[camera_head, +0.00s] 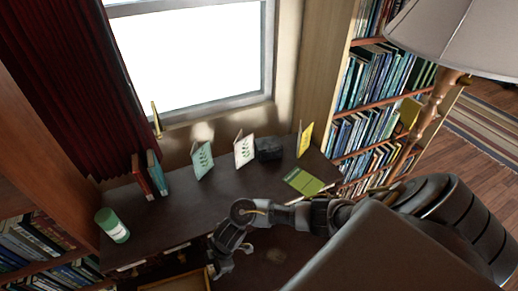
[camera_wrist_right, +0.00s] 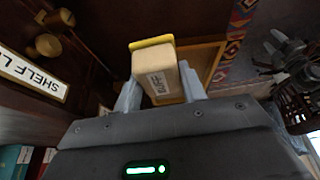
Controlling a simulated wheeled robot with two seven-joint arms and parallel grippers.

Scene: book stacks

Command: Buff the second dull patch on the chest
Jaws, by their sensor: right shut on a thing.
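My right gripper (camera_wrist_right: 160,95) is shut on a pale block marked BUFF (camera_wrist_right: 158,80), with a yellow layer at its far end. In the head view the right gripper (camera_head: 217,265) is low in the middle, at the front edge of the dark wooden top (camera_head: 165,225) below the window. The block is hard to make out there. A faint reddish mark (camera_head: 276,256) shows on the dark surface right of the gripper; I cannot tell if it is a dull patch. My left gripper is not seen.
A green-and-white can (camera_head: 112,225), red and teal books (camera_head: 149,175), standing cards (camera_head: 202,160), a dark block (camera_head: 268,148) and a green book (camera_head: 305,181) are on the top. A lamp (camera_head: 455,40) stands right. A shelf label (camera_wrist_right: 32,75) shows in the wrist view.

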